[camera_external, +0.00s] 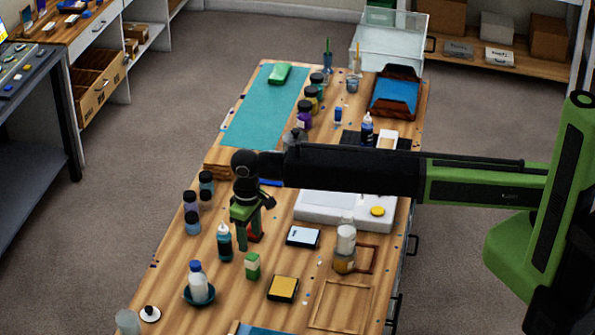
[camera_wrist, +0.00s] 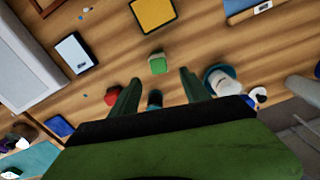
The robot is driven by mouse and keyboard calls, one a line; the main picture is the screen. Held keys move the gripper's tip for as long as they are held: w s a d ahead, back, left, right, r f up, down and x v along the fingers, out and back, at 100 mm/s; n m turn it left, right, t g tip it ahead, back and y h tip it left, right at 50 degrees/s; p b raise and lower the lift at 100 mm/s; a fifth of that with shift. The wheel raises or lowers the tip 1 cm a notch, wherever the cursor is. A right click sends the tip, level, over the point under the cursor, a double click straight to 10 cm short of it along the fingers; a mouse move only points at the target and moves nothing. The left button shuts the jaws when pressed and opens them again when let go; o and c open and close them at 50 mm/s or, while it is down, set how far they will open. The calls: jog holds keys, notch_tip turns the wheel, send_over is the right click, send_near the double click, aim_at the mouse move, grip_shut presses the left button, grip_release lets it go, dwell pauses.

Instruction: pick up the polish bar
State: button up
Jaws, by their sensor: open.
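A small green block with a paler top, which looks like the polish bar (camera_external: 252,266), stands on the wooden table in front of my gripper. In the wrist view the polish bar (camera_wrist: 157,63) lies just beyond the fingertips, roughly midway between them. My gripper (camera_external: 254,232) is pointed down above the table, behind the bar in the external view. Its two green fingers (camera_wrist: 160,78) are apart, with nothing held between them. A red object (camera_wrist: 112,95) lies beside the left finger and is partly hidden in the external view.
A teal bottle (camera_external: 224,243) stands close to the bar's left. A white bottle sits in a blue bowl (camera_external: 199,296), near the right finger in the wrist view (camera_wrist: 222,80). A yellow-topped box (camera_external: 283,288), a pale-topped box (camera_external: 303,237) and a white tray (camera_external: 340,213) lie to the right.

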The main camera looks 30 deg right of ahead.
aim_at(252, 264)
notch_tip(252, 264, down, 12)
jog(key=b, duration=1)
jog(key=shift+d+r, duration=0.15)
jog(key=shift+r, duration=0.2)
grip_shut()
